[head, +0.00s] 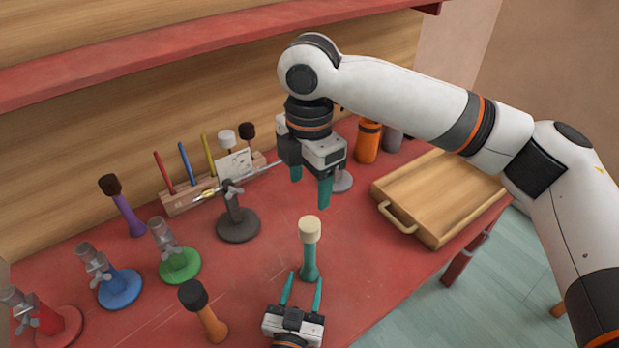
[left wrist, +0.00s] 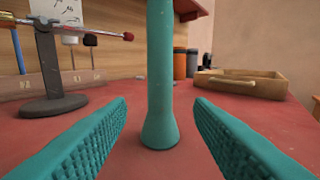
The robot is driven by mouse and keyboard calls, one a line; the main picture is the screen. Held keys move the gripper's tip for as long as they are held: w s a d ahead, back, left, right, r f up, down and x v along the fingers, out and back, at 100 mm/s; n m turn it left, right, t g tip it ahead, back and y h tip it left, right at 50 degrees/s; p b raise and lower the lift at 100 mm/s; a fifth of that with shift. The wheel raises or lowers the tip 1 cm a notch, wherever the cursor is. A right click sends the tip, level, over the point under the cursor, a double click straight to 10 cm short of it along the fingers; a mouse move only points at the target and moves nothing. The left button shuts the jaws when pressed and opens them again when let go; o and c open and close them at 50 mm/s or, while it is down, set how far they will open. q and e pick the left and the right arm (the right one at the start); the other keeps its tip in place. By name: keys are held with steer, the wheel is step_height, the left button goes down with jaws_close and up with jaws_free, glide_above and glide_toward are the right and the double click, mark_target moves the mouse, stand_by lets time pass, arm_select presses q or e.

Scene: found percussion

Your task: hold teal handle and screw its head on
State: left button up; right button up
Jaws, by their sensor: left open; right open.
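The teal handle (head: 309,264) stands upright on the red table, with a cream head (head: 310,230) on its top end. I cannot tell whether that head is threaded on. My left gripper (head: 303,281) is open low in front of the handle. In the left wrist view the handle's flared base and shaft (left wrist: 160,95) stand between and beyond my two open teal fingers, with gaps on both sides. The handle's upper end is out of that view. My right gripper (head: 310,183) is open and empty, pointing down above and behind the cream head.
An orange handle with a black head (head: 204,312) stands left of my left gripper. A dark stand (head: 237,222) holds a thin stick level. Red, blue and green (head: 180,263) clamp stands are at left. A wooden tray (head: 437,238) lies at right. Orange and grey canisters stand behind.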

arm_select(q)
steer(key=shift+v, duration=1.9)
